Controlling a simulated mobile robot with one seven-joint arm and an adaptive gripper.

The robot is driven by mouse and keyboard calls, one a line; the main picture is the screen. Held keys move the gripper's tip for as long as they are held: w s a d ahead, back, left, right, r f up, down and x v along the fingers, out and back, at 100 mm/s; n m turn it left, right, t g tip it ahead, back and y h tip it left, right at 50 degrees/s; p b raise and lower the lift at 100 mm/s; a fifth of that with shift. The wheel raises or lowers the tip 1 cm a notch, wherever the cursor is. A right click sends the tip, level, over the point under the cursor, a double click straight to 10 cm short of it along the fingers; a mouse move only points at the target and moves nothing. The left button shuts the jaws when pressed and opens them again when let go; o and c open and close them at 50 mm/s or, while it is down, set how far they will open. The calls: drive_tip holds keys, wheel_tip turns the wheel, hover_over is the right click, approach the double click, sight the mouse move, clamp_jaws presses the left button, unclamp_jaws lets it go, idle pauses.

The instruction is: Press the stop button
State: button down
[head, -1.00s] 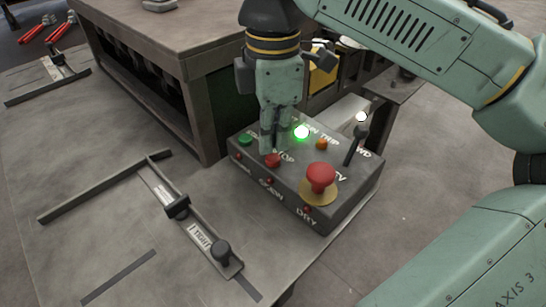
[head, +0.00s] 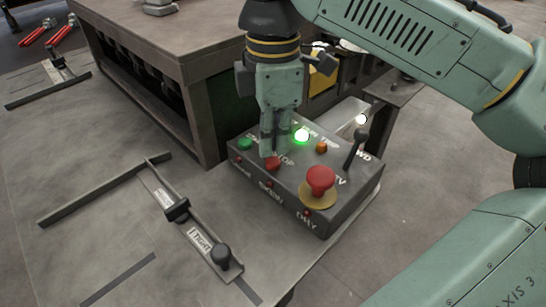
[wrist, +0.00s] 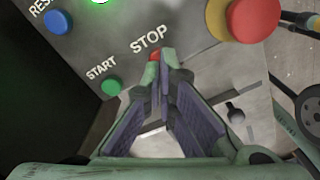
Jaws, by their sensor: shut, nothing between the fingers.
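The grey control box (head: 334,213) sits on the workbench, with labelled buttons on its top. The small red stop button (head: 272,163) is near its front left; it also shows in the wrist view (wrist: 154,56), beside the STOP lettering and partly hidden by a fingertip. The green start button (head: 245,144) is to its left. My gripper (head: 268,152) is shut and empty, pointing down with its fingertips right at the stop button. In the wrist view the fingertips (wrist: 166,58) overlap the button's edge; I cannot tell whether they touch it.
A large red mushroom button (head: 320,179) on a yellow base, a black lever (head: 356,147) and an orange button (head: 321,146) stand close on the box. A green lamp (head: 302,135) is lit. A blue button (wrist: 58,22) shows in the wrist view.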

sight(273, 162)
drive_tip(key=shift+f+b, duration=0.55)
drive_tip(key=shift+f, duration=0.7)
drive_tip(key=shift+r, duration=0.1)
wheel_tip(273, 162, up, 7)
drive_tip(key=p, duration=0.7)
drive_tip(key=shift+p, duration=0.35)
drive_tip(key=shift+s, duration=0.1)
idle(0.7)
